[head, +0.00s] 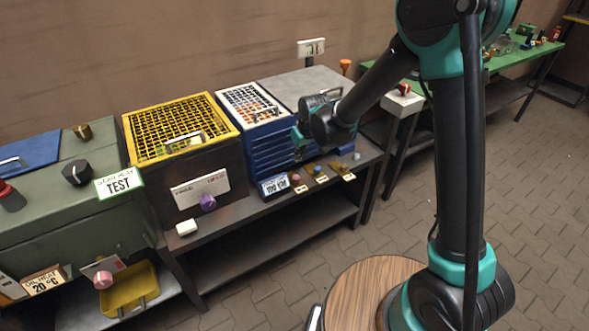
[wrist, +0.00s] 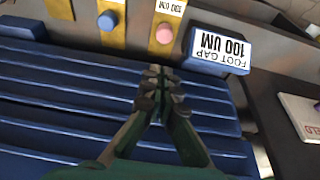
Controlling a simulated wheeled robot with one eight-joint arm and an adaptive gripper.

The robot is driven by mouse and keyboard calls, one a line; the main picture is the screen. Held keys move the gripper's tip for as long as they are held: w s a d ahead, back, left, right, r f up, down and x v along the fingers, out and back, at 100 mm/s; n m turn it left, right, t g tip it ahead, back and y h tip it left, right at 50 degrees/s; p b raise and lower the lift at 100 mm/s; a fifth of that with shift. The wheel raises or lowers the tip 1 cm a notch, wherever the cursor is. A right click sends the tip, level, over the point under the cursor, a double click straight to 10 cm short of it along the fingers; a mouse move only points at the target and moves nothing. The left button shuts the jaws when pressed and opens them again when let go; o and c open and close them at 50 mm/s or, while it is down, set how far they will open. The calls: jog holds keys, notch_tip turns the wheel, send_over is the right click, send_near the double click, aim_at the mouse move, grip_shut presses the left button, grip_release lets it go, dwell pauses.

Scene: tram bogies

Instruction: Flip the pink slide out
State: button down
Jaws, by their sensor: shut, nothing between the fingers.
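The pink slide shows as a small round pink knob (head: 297,178) on a brass plate at the front edge of the blue drawer unit. In the wrist view the pink knob (wrist: 164,34) sits on its yellow plate, just beyond the fingertips, with a white label at the plate's far end. My gripper (head: 299,152) is above the front of the blue unit. In the wrist view its fingers (wrist: 160,80) are together, empty, and apart from the knob. I cannot tell the exact gap between fingertips and knob.
A blue knob (head: 318,170) on a similar plate is beside the pink one. A blue "FOOT GAP 100 UM" sign (wrist: 218,50) stands close to the pink knob. The ribbed blue unit (wrist: 60,100) lies under my fingers. A dark box with a yellow grid (head: 180,125) stands left.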

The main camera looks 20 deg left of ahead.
aim_at(295, 179)
jog(key=shift+x, duration=5)
